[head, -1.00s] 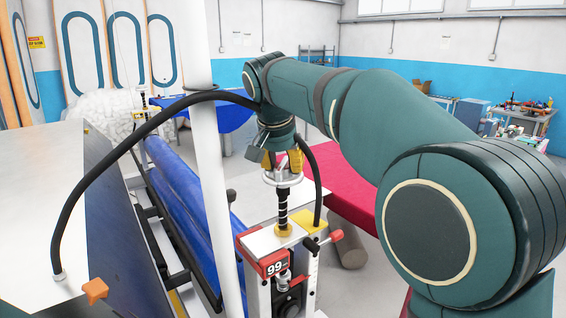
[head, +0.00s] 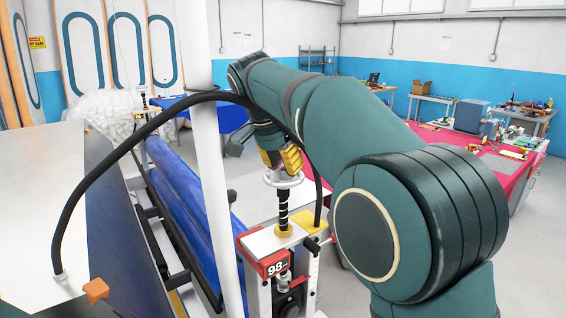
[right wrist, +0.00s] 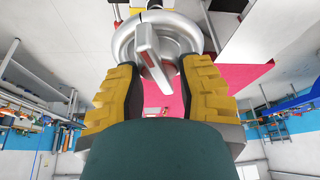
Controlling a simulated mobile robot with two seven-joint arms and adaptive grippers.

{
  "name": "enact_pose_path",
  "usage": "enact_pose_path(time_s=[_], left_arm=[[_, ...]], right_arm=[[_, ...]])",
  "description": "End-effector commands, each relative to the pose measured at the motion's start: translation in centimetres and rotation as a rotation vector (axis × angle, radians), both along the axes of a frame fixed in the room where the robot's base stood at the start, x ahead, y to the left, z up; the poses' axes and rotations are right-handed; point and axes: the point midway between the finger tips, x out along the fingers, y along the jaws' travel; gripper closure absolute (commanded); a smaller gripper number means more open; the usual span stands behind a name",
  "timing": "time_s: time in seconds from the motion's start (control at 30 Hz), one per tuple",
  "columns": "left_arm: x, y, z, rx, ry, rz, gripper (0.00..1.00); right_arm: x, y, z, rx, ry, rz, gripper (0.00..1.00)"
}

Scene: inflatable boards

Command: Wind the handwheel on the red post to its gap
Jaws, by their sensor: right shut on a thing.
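The handwheel (head: 270,181) is a pale metal wheel on top of a black threaded screw (head: 283,205). The screw goes down through a brass collar into the red-fronted post (head: 267,262), whose display reads 98. My right gripper (head: 281,160) comes down from above with yellow fingers shut on the handwheel. In the right wrist view the wheel (right wrist: 124,40) sits between the fingers, with a flat bar across it. The gap inside the post is partly hidden in the head view. My left gripper is not in view.
A white pole (head: 207,150) and a black hose (head: 120,145) stand close left of the post. A blue roll (head: 183,190) lies along the machine behind, with a second screw post at its far end. A red-topped table (head: 495,172) is at right.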

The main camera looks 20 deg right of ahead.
Motion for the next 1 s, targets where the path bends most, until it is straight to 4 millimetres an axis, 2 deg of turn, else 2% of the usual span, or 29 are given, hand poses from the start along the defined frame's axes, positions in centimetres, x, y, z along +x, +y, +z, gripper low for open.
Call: enact_pose_path(time_s=[0.77,0.8,0.83,0.87,1.0], left_arm=[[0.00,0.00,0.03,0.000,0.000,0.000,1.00],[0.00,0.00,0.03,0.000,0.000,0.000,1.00],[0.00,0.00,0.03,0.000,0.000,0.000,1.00],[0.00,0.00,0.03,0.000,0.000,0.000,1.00],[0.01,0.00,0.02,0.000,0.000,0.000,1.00]], right_arm=[[0.13,-0.21,0.32,-0.001,-0.011,0.000,0.98],[0.12,-0.20,0.31,-0.002,-0.010,0.000,0.46],[0.10,-0.20,0.30,-0.001,-0.010,0.000,0.35],[0.09,-0.18,0.27,-0.002,-0.009,0.000,0.28],[0.07,-0.12,0.17,-0.001,-0.006,0.001,0.28]])
